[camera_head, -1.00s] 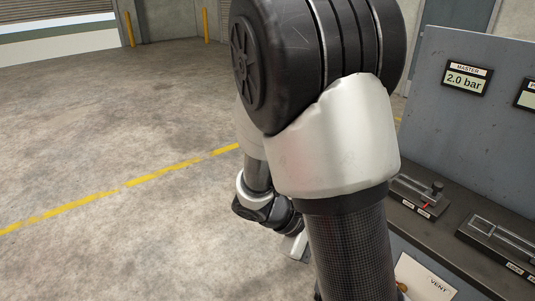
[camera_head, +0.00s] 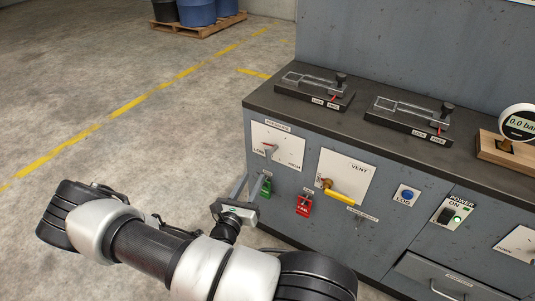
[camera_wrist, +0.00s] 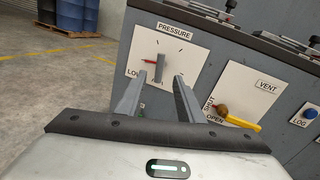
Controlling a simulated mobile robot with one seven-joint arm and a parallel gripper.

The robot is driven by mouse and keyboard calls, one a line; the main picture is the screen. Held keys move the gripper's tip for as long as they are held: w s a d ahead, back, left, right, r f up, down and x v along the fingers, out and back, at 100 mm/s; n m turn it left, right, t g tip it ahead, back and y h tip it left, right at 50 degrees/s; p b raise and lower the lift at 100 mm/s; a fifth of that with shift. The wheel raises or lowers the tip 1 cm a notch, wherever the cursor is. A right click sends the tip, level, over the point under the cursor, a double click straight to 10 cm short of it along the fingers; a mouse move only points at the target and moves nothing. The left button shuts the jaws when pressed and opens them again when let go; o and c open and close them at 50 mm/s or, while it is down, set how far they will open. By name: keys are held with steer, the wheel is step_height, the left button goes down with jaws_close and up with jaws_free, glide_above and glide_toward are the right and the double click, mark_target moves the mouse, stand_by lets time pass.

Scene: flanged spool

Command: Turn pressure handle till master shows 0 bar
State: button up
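The pressure handle (camera_wrist: 159,68) is a grey upright bar on a white plate (camera_wrist: 184,59) labelled PRESSURE. Its red pointer (camera_wrist: 149,62) points left, above the LOW label. The handle also shows in the head view (camera_head: 269,148), on the cabinet's front left. My gripper (camera_wrist: 159,80) is open, with the handle seen between its fingers in the wrist view. In the head view my gripper (camera_head: 253,180) is in front of and below the plate, apparently short of the handle.
The vent plate (camera_head: 347,171) with a yellow lever (camera_head: 340,197) is to the right. A green tag (camera_head: 265,190) and a red tag (camera_head: 304,205) hang below. A round gauge (camera_head: 519,125) on the worktop reads 0.0 bar. Open floor lies left.

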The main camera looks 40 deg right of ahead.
mark_target(267, 153)
steer(key=b+x, duration=0.2)
steer(key=x, duration=1.3)
jaws_close()
